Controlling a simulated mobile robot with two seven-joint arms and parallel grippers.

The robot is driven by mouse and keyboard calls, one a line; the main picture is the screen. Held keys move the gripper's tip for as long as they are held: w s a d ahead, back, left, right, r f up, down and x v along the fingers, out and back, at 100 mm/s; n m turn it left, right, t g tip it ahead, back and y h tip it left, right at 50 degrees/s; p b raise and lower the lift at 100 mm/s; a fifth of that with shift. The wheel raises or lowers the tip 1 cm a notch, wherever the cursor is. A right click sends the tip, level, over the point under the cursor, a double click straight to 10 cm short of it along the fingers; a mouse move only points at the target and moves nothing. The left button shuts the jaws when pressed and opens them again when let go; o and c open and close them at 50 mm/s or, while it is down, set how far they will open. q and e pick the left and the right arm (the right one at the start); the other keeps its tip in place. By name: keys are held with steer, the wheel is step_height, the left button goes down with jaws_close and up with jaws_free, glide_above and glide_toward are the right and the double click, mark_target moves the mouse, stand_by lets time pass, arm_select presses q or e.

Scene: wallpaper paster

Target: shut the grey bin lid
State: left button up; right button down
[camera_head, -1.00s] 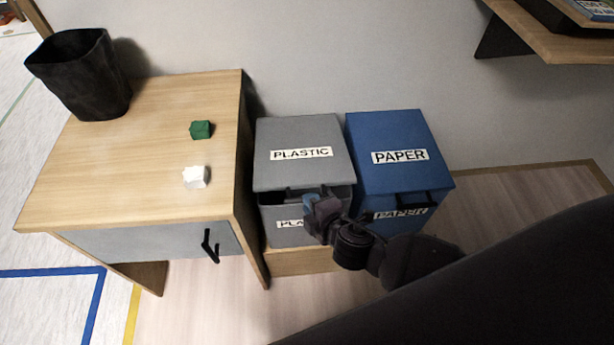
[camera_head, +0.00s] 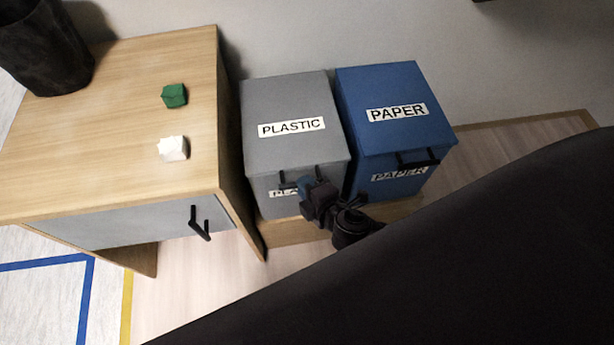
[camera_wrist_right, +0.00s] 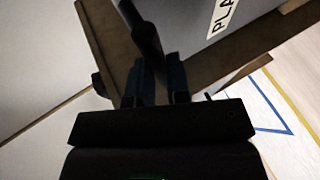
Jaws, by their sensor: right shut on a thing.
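The grey bin (camera_head: 265,203) is marked PLASTIC. Its lid (camera_head: 285,100) lies flat on top, with no dark gap visible at its front edge. A black handle (camera_head: 286,184) is at the lid's front. My right gripper (camera_head: 312,188) is at this handle and shut on it, covering part of the handle and front label. In the right wrist view, the dark handle bar (camera_wrist_right: 140,32) runs down to the fingertips of the gripper (camera_wrist_right: 164,78), beside the grey bin front (camera_wrist_right: 195,22). My left gripper is not in view.
A blue PAPER bin (camera_head: 380,80) stands close on the right. A wooden desk (camera_head: 120,110) stands on the left, bearing a green block (camera_head: 174,95), a white block (camera_head: 173,148) and a black basket (camera_head: 42,45). My dark arm hides the lower right.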

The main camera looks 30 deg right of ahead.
steer(key=c, duration=1.1)
jaws_free()
steer(key=f, duration=0.1)
steer(key=s+f, duration=0.1)
steer(key=shift+s+f+g, duration=0.2)
steer(key=shift+f+g, duration=0.1)
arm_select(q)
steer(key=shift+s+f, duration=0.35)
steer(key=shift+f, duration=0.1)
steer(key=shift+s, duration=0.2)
arm_select(e)
steer(key=shift+w+r, duration=0.1)
steer(key=shift+r, duration=0.05)
arm_select(q)
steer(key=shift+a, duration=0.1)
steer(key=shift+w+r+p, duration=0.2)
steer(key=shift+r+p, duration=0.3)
steer(key=shift+p, duration=0.05)
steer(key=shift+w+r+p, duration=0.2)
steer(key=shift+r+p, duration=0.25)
steer(key=shift+p, duration=0.05)
arm_select(e)
steer(key=v, duration=1)
steer(key=shift+r, duration=0.5)
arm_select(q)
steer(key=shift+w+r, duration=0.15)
arm_select(e)
steer(key=shift+a, duration=0.15)
